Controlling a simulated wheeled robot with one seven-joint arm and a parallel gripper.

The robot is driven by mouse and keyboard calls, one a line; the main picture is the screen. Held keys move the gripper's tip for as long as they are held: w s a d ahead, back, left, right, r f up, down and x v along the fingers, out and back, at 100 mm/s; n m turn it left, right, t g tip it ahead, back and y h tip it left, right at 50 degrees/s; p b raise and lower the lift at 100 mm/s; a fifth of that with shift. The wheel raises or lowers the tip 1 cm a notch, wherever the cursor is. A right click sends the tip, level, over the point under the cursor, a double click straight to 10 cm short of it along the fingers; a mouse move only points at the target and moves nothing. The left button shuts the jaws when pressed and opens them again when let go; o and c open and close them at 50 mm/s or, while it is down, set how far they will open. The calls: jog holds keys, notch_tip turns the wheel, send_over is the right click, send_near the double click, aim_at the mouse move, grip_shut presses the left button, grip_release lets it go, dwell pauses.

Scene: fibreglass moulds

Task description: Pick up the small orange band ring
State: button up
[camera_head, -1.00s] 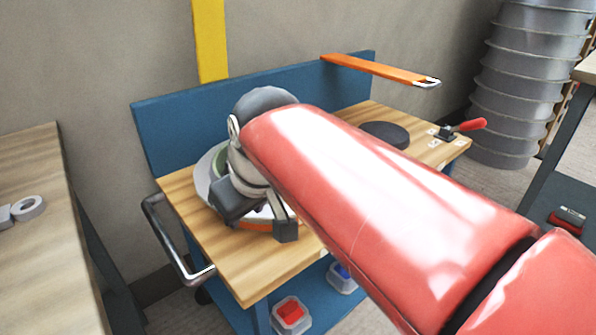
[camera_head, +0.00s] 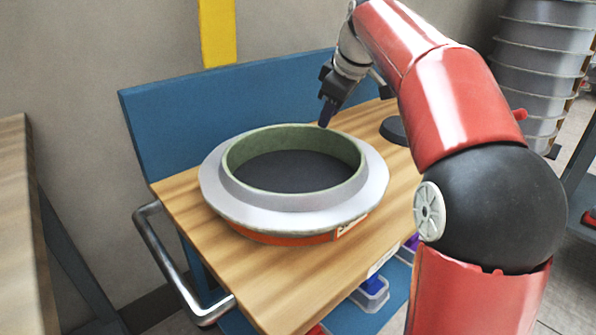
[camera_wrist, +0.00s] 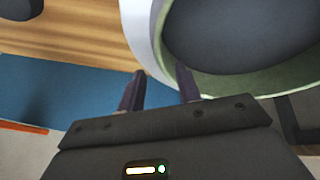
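The ring mould (camera_head: 215,190) lies flat on the wooden cart top. It has a wide grey-white flange, a green inner wall around a dark centre, and an orange band (camera_head: 285,238) with a pale label low on its outside. My gripper (camera_head: 327,118) is at the ring's far rim, pointing down. In the wrist view my gripper (camera_wrist: 160,82) is open. Its left finger shows outside the ring, and its right finger overlaps the white and green rim (camera_wrist: 158,30). I cannot tell whether the fingers touch it.
The cart top (camera_head: 270,290) is clear in front of the ring. A blue back panel (camera_head: 180,115) stands behind it. A dark disc (camera_head: 393,130) lies to the right, partly hidden by my arm. A metal handle (camera_head: 165,265) sticks out at left. Stacked grey moulds (camera_head: 540,60) stand at back right.

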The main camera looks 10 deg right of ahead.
jog(key=b+x, duration=0.1)
jog(key=x, duration=0.4)
jog(key=shift+s+a, duration=0.15)
grip_shut()
jog(key=shift+r, duration=0.1)
dwell(1.1)
